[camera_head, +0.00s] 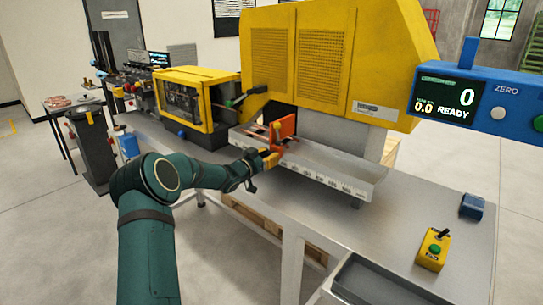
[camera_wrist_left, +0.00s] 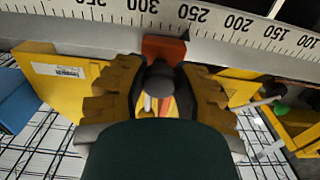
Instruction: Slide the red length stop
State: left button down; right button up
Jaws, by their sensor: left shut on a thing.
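The red length stop (camera_head: 285,128) stands upright on the front of the grey trough, left of the trough's middle. In the left wrist view its red body (camera_wrist_left: 165,48) sits under the ruler scale (camera_wrist_left: 220,22), between the 250 and 300 marks. My left gripper (camera_head: 268,161) is at the front of the stop. In the left wrist view its yellow ribbed fingers (camera_wrist_left: 160,88) are closed around the stop's dark round knob (camera_wrist_left: 160,74). The fingers partly hide the stop's lower part. My right gripper is not in view.
The grey trough (camera_head: 335,172) is bare to the right of the stop. A yellow machine housing (camera_head: 300,50) rises behind it. A blue readout panel (camera_head: 505,97) shows 0 and READY. A yellow button box (camera_head: 432,249) and a blue block (camera_head: 472,206) sit at the table's right.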

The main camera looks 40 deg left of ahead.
pick_arm(q)
jog(key=shift+a, duration=0.1)
dwell(0.3)
jog(key=c, duration=0.6)
grip_release()
jog(key=s, duration=0.8)
jog(key=s+a, duration=0.1)
jog(key=s, duration=0.3)
